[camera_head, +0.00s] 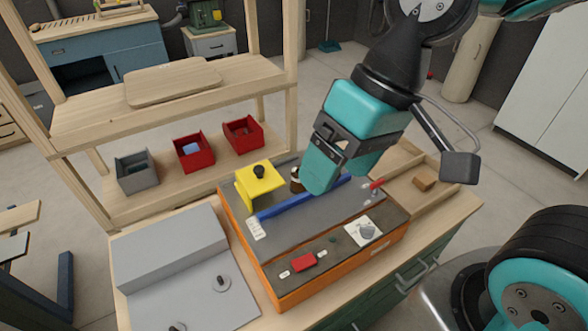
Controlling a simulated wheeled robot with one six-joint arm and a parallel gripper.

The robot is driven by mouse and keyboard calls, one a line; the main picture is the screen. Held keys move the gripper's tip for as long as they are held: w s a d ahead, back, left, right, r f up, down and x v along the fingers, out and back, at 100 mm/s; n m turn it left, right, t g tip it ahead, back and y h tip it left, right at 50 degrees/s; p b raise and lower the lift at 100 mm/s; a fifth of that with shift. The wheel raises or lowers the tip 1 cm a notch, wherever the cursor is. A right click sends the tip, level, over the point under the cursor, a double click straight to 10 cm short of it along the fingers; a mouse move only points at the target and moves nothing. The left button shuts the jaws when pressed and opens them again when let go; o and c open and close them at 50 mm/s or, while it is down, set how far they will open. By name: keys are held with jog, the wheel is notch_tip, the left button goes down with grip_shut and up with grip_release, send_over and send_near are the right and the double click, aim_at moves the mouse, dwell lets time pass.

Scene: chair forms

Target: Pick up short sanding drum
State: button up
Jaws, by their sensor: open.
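A small dark brown cylinder with a pale band (296,181), likely the short sanding drum, stands on the grey top of an orange-sided machine (283,293). It is just left of my gripper, which partly covers that area. My gripper (345,178) points down over the machine's far right part, with its two teal fingers apart. I see nothing held between them. Whether the fingers touch the cylinder cannot be told from this view.
A yellow bracket with a black knob (260,186) stands left of the cylinder, and a blue bar (285,206) lies in front. A wooden shelf (200,155) with red and grey bins rises behind.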

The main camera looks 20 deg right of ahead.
jog(key=w+d+f+m+b, duration=0.1)
jog(key=w+d+f+m, duration=0.1)
jog(key=w+m, duration=0.35)
jog(key=w+d+f+m+b, duration=0.1)
jog(key=w+f+m, duration=0.1)
jog(key=w+m, duration=0.4)
jog(key=m+t+b, duration=0.2)
jog(key=m, duration=1.4)
send_near(296, 184)
jog(key=shift+w+a+f+m+p, duration=0.1)
jog(key=shift+w+f+m+p, duration=0.1)
jog(key=shift+w+f, duration=0.35)
jog(key=shift+w+a+f+m+p, duration=0.1)
jog(key=shift+w+f+p, duration=0.05)
jog(key=shift+w+f, duration=0.45)
jog(key=shift+p+x, duration=0.7)
jog(key=shift+x, duration=2.1)
jog(key=shift+d, duration=0.15)
jog(key=c, duration=1)
